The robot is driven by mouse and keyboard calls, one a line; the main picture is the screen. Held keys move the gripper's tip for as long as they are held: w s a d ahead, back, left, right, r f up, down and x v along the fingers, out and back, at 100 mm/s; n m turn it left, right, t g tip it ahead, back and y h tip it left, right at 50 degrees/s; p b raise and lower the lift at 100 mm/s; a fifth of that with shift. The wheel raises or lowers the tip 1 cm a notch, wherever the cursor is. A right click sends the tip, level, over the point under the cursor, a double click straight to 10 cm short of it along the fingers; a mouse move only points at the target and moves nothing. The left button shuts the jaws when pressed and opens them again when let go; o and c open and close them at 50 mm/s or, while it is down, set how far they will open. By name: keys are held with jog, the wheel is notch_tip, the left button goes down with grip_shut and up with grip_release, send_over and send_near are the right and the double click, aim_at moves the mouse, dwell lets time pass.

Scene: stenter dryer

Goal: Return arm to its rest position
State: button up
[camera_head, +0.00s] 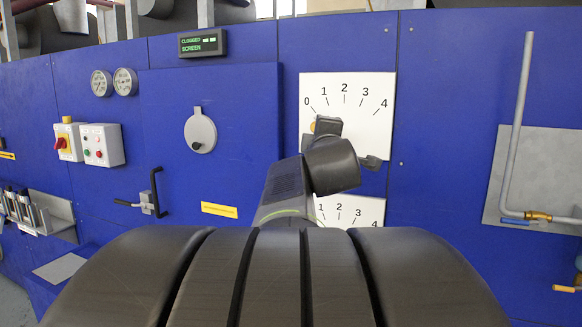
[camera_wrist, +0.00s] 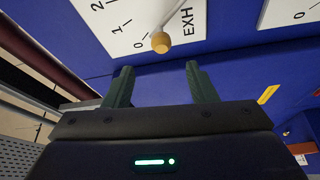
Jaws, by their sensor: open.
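My gripper (camera_wrist: 159,76) is open in the wrist view, its two dark green fingers spread with nothing between them. Just beyond the fingertips is a lever with a yellow-orange ball knob (camera_wrist: 160,43), apart from the fingers. It stands on a white dial panel marked EXH (camera_wrist: 120,20). In the head view my arm is raised in front of the upper white dial panel (camera_head: 372,110), numbered 0 to 4. My arm hides part of this panel, and the gripper's fingers are hard to make out there.
A lower dial panel (camera_head: 365,212) is partly hidden by my arm. A blue door has a black handle (camera_head: 154,192) and a round grey cover (camera_head: 200,133). A control box (camera_head: 103,145) is on the left. A grey pipe (camera_head: 516,125) with a brass valve (camera_head: 538,217) is on the right.

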jog(key=w, duration=0.4)
jog(key=w+p, duration=0.1)
jog(key=w, duration=0.8)
jog(key=shift+w+d+r, duration=0.1)
jog(key=shift+r, duration=0.15)
jog(key=s, duration=1.4)
jog(key=w, duration=1.3)
jog(key=shift+w, duration=0.25)
jog(key=shift+w+r+p, duration=0.15)
jog(key=shift+w+p, duration=0.15)
jog(key=shift+p, duration=0.05)
jog(key=shift+d+r+m, duration=0.1)
jog(key=shift+m, duration=0.2)
jog(key=shift+s+d+r+m+t+p, duration=0.3)
jog(key=shift+s+d+m+p, duration=0.1)
jog(key=shift+m, duration=0.2)
jog(key=shift+w+d, duration=0.1)
